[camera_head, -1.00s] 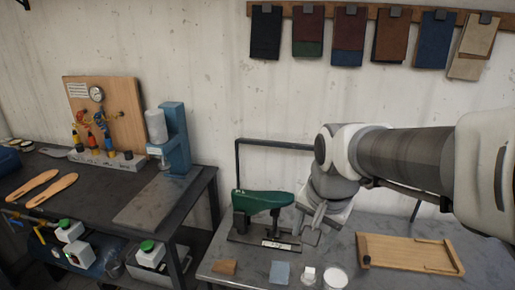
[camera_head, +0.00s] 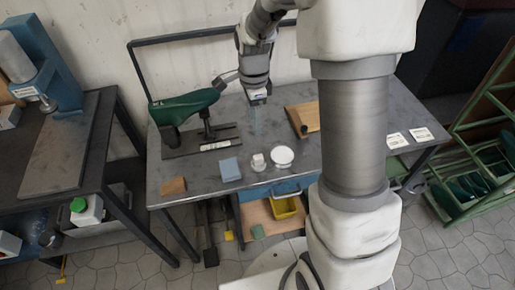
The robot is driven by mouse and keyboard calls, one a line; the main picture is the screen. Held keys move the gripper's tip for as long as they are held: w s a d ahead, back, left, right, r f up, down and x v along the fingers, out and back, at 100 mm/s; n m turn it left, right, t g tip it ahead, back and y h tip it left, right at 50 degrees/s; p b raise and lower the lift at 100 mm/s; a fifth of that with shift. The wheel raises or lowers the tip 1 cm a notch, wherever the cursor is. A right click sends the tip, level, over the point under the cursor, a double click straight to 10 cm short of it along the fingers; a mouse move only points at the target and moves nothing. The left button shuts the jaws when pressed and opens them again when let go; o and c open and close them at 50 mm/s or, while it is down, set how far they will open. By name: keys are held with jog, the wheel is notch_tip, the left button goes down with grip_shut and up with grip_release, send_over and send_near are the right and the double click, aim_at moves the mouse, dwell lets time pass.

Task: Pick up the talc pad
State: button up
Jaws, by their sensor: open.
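On the grey metal table (camera_head: 290,105) are the objects near its front edge. A white round pad or dish (camera_head: 282,156) lies flat there and looks most like the talc pad; its exact make is too small to tell. A small white block-like item on a clear base (camera_head: 258,161) stands just left of it. A blue-grey block (camera_head: 231,169) lies further left. My gripper (camera_head: 256,102) points down behind these, above the middle of the table. It is open, holds nothing that I can see, and is apart from the white pad.
A brown block (camera_head: 173,186) lies at the table's front left. A wooden board (camera_head: 302,119) and white cards (camera_head: 398,140) lie to the right. A yellow bin (camera_head: 285,207) sits below.

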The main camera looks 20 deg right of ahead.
jog(key=b, duration=0.1)
send_near(258, 156)
jog(key=f, duration=0.3)
jog(key=a+f, duration=0.1)
jog(key=f, duration=0.1)
jog(key=shift+f, duration=0.2)
jog(key=shift+s+d+f+b, duration=0.1)
jog(key=shift+d+f+b, duration=0.15)
jog(key=shift+f, duration=1.1)
jog(key=shift+d+f+b, duration=0.15)
jog(key=shift+d+f, duration=0.1)
jog(key=shift+f, duration=1.05)
grip_shut()
